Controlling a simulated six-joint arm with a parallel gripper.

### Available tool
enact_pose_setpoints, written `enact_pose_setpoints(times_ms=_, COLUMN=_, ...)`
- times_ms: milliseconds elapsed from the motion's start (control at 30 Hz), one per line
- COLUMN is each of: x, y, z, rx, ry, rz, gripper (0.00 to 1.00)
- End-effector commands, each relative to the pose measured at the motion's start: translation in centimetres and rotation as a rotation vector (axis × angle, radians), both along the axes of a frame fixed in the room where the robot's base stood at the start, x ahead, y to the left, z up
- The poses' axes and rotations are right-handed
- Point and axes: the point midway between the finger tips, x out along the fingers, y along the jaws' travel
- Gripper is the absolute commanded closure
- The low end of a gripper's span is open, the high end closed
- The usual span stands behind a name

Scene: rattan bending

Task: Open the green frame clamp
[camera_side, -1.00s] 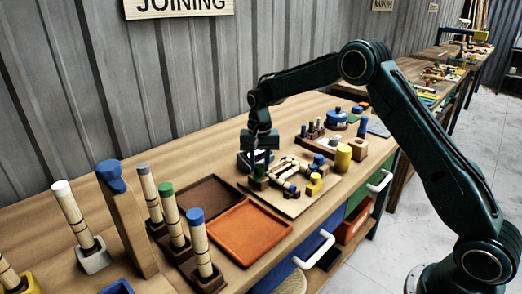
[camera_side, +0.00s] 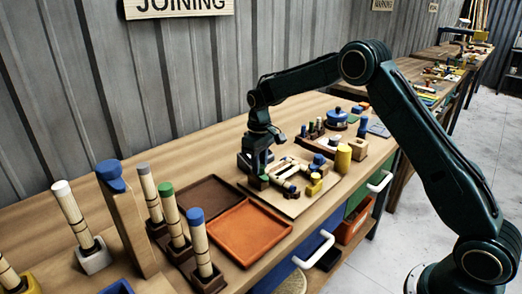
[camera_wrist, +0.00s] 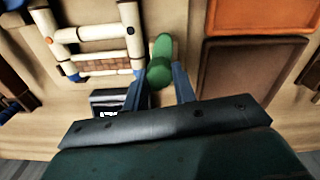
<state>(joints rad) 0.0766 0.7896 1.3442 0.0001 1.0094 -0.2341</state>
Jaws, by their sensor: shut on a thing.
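The green frame clamp (camera_wrist: 160,62) shows in the wrist view as a rounded green piece beside one corner of the rattan frame (camera_wrist: 100,33). My gripper (camera_wrist: 161,86) is shut on the clamp, with one finger on each side of its near end. In the side view the clamp is a small dark green block (camera_side: 260,183) at the left corner of the board, and my gripper (camera_side: 256,168) is down at it, partly hiding it. The frame (camera_side: 290,172) lies flat on the board. I cannot see how far the clamp is turned.
An orange tray (camera_side: 248,232) and a brown tray (camera_side: 212,192) lie left of the board. Upright poles with coloured caps stand at the near left. A yellow cylinder (camera_side: 343,158) and a blue-topped pot (camera_side: 337,117) stand to the right. A black block (camera_wrist: 108,100) sits beside the fingers.

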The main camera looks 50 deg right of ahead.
Motion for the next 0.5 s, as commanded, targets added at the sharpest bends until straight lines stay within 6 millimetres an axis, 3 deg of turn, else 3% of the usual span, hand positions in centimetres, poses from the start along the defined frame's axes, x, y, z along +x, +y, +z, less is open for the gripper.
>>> enact_pose_setpoints(times_ms=500, x=0.15, y=0.00, z=0.25, rx=0.000, ry=-0.007, rz=0.244, gripper=0.96)
